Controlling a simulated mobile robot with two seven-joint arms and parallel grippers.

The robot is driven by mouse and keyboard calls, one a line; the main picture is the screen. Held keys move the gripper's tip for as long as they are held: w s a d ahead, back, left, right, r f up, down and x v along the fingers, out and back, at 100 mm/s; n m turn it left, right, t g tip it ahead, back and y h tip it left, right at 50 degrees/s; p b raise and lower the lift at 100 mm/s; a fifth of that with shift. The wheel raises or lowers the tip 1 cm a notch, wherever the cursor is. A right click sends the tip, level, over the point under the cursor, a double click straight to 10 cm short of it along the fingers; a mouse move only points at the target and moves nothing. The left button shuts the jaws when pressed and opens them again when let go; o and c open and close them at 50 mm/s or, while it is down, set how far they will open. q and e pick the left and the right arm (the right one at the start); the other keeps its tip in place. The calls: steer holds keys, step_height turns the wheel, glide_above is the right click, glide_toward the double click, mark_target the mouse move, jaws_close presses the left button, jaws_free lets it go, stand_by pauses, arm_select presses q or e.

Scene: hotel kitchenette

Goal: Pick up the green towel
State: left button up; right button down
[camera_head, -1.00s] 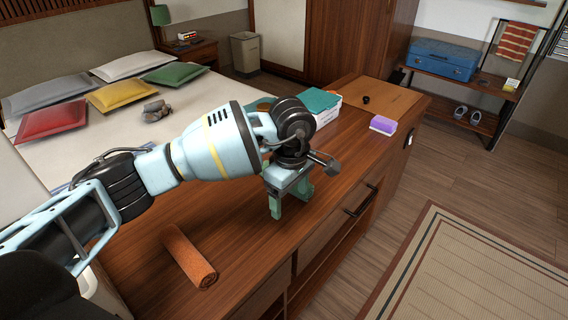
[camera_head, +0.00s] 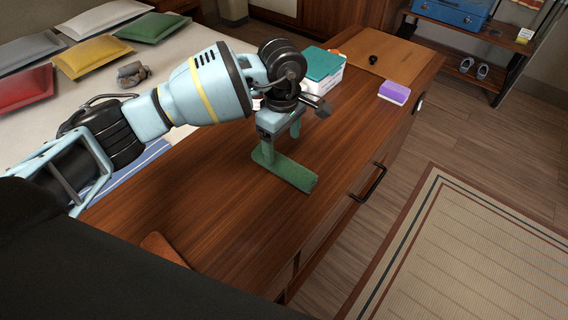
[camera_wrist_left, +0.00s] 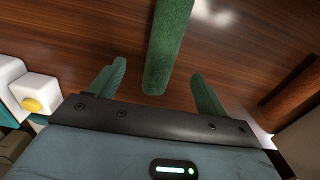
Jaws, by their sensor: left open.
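In the left wrist view the towel (camera_wrist_left: 168,45) reaches in between the two spread fingers (camera_wrist_left: 158,72), with a gap showing on each side. The left gripper is open and holds nothing. I cannot tell how far the fingertips are above the counter. My right gripper is not in view.
An orange towel roll (camera_head: 160,246) lies nearer on the counter (camera_head: 215,215), partly hidden by a dark shape. Boxes with a teal top (camera_head: 322,64), a purple-and-white block (camera_head: 394,92) and a dark knob (camera_head: 373,58) are farther back. The counter right of the towel is clear.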

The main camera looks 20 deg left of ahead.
mark_target(284, 160)
arm_select(q)
step_height(284, 160, down, 2)
steer(key=shift+s+d+f+p, duration=0.1)
steer(key=shift+d+f+p, duration=0.05)
steer(key=shift+f, duration=1.15)
steer(key=shift+s+d+f+p, duration=0.1)
steer(key=shift+d+f+p, duration=0.05)
steer(key=shift+f, duration=1.1)
steer(key=c, duration=1.1)
steer(key=shift+r, duration=0.45)
steer(key=r, duration=0.2)
steer(key=shift+s+a+r, duration=0.3)
steer(key=shift+a+r, duration=0.05)
steer(key=s+a, duration=0.2)
steer(key=s, duration=0.2)
steer(key=s+a+r, duration=0.1)
steer(key=s+a, duration=0.2)
steer(key=s, duration=0.1)
steer(key=s+a+b, duration=0.1)
steer(key=s+a, duration=0.2)
steer(key=s, duration=0.1)
steer(key=shift+s+a+r, duration=0.2)
steer(key=shift+s, duration=0.05)
